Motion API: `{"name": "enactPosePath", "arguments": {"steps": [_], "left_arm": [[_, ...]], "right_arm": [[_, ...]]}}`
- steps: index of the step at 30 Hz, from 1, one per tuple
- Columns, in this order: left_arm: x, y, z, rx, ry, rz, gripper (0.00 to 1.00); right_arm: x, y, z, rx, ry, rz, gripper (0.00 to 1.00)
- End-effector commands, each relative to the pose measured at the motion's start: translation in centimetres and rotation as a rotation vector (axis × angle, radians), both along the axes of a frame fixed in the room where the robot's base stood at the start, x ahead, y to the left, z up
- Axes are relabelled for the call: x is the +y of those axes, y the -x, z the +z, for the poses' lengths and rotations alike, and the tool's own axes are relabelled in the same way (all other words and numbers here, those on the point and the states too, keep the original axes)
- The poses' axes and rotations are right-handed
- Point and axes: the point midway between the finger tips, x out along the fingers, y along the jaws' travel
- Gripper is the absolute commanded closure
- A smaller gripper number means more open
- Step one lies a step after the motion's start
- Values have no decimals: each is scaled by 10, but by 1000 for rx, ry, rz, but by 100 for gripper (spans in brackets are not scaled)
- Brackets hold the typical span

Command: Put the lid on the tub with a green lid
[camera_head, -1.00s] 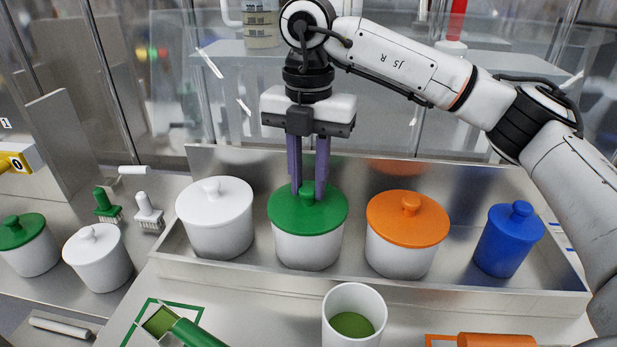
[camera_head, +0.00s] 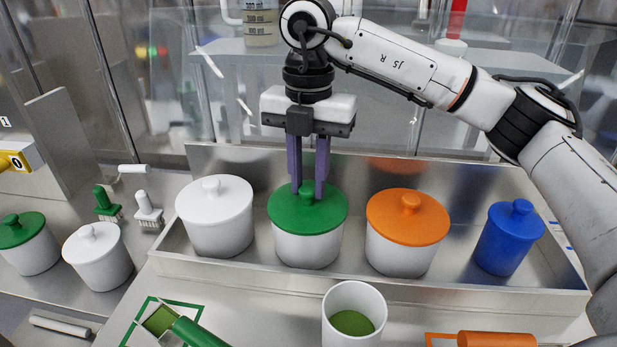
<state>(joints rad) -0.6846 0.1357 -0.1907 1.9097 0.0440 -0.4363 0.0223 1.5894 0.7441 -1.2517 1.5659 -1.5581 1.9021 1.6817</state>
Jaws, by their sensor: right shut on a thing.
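A white tub (camera_head: 307,250) stands in the steel tray with a green lid (camera_head: 290,214) lying level on its top. My right gripper (camera_head: 308,190) points straight down over it and is shut on the small knob of the green lid, one purple finger on each side. The fingers hide most of the knob. Another white tub (camera_head: 36,256) with a green lid (camera_head: 20,232) stands at the far left. My left gripper is not in view.
The steel tray (camera_head: 340,286) also holds a white-lidded tub (camera_head: 221,236), an orange-lidded tub (camera_head: 398,258) and a blue canister (camera_head: 507,240). An open tub (camera_head: 340,341) with green contents stands in front.

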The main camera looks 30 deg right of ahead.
Motion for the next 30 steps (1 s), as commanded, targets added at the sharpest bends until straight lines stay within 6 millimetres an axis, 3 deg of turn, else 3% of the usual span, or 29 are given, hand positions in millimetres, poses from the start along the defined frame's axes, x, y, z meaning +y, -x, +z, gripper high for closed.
{"name": "enactPosePath", "arguments": {"steps": [9,10,14,20,23,30], "left_arm": [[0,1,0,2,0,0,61],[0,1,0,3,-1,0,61],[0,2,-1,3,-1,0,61],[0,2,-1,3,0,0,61],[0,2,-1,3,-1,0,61],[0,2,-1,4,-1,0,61]], "right_arm": [[0,0,0,0,0,0,98],[0,0,0,0,0,0,75],[0,0,0,0,0,0,55],[0,0,0,0,0,0,55],[0,0,0,0,0,0,38],[0,0,0,0,0,0,37]]}}
